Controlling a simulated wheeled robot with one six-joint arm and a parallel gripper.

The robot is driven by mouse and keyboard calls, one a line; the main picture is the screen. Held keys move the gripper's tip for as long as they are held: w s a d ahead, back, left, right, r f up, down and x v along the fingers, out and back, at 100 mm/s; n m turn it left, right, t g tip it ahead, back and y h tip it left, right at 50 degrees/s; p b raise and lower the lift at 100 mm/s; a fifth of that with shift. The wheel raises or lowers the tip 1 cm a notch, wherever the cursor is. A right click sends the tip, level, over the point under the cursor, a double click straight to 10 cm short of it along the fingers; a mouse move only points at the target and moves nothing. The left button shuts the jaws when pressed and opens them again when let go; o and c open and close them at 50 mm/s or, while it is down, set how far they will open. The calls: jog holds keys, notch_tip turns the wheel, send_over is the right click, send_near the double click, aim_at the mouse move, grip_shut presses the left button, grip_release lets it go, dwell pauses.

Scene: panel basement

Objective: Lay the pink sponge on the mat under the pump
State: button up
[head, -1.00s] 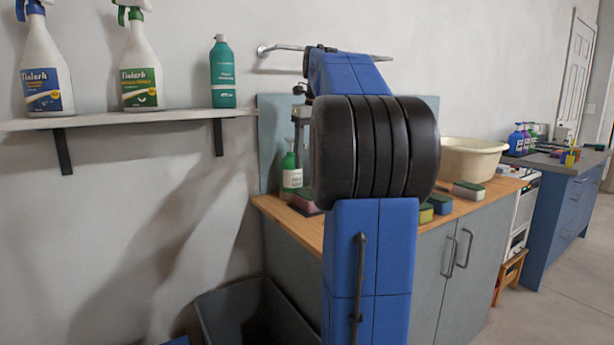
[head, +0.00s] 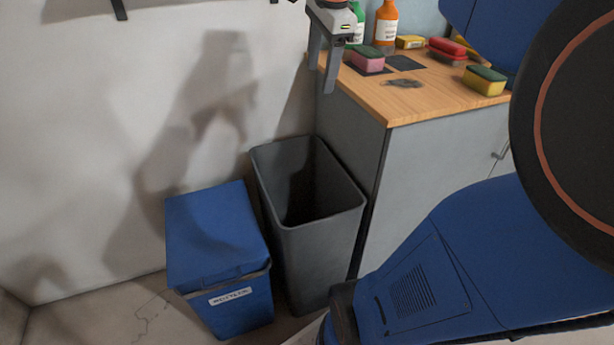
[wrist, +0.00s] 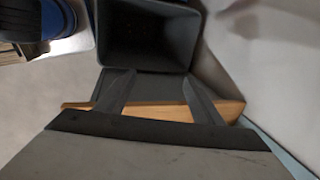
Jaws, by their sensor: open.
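The pink sponge (head: 367,61), with a dark green top, lies at the left back of the wooden counter. It rests on a dark square mat (head: 374,70). A second dark mat (head: 405,63) lies to its right, in front of an orange bottle (head: 386,24). A green bottle (head: 356,22) stands behind the sponge, partly hidden by my gripper. I cannot make out a pump on either bottle. My gripper (head: 322,70) points down at the counter's left edge, left of the sponge. In the wrist view my gripper (wrist: 160,75) is open and empty; no sponge shows there.
A dark grey bin (head: 310,215) stands open left of the counter (head: 400,105), beside a blue lidded bin (head: 218,260). A flat grey item (head: 404,83) lies near the counter front.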

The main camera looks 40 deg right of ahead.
jog(key=s+a+f+n+t, duration=0.1)
jog(key=s+a+f+n, duration=0.6)
jog(key=f+n, duration=0.3)
jog(key=s+a+f+n, duration=0.7)
jog(key=f+n, duration=0.3)
jog(key=shift+s+n+t+y, duration=0.2)
jog(key=shift+n+t+y, duration=0.1)
jog(key=shift+t+y, duration=0.1)
